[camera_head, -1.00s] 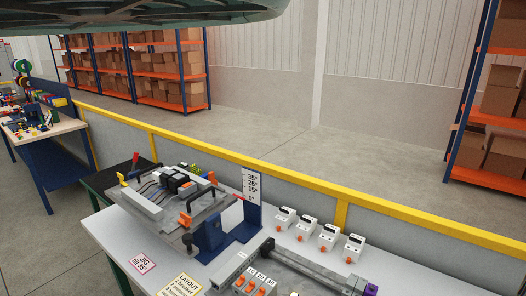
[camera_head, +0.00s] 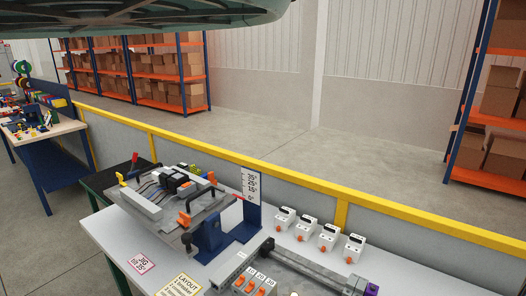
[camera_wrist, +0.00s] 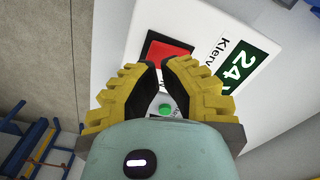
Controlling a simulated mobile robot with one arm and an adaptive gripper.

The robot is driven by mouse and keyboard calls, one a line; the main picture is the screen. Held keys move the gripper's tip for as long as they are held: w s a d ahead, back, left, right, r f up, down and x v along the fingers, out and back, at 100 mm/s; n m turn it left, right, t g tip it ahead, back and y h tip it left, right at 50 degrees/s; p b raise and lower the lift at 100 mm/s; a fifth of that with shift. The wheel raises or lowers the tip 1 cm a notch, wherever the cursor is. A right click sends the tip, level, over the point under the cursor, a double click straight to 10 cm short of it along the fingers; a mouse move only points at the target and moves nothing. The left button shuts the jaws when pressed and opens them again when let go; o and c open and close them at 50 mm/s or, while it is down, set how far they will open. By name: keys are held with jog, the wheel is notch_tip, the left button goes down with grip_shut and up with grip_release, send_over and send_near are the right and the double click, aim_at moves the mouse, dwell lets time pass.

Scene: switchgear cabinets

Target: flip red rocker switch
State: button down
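The red rocker switch (camera_wrist: 167,52) is set in a white panel (camera_wrist: 205,22) in the wrist view. My gripper (camera_wrist: 159,66), with yellow stepped fingers and dark inner pads, is in front of it. The fingertips are close together with a narrow gap and nothing visible between them. They overlap the switch's lower edge in the picture; I cannot tell whether they touch it. The lower part of the switch is partly hidden by the fingers. A green round button or lamp (camera_wrist: 166,110) shows between the fingers. I cannot make out the switch or gripper in the head view.
The white panel has a green "24" label (camera_wrist: 236,65). In the head view, a workbench (camera_head: 105,230) holds a tilted fixture (camera_head: 190,200), a blue stand (camera_head: 215,238) and several white breakers (camera_head: 328,236). A yellow-railed barrier (camera_head: 300,182) runs behind it; open floor lies beyond.

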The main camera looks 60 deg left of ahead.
jog(key=shift+f+b, duration=1.35)
jog(key=shift+f, duration=0.2)
dwell(0.5)
jog(key=shift+r, duration=0.2)
notch_tip(320, 180, up, 7)
jog(key=p, duration=0.6)
jog(key=shift+f, duration=0.1)
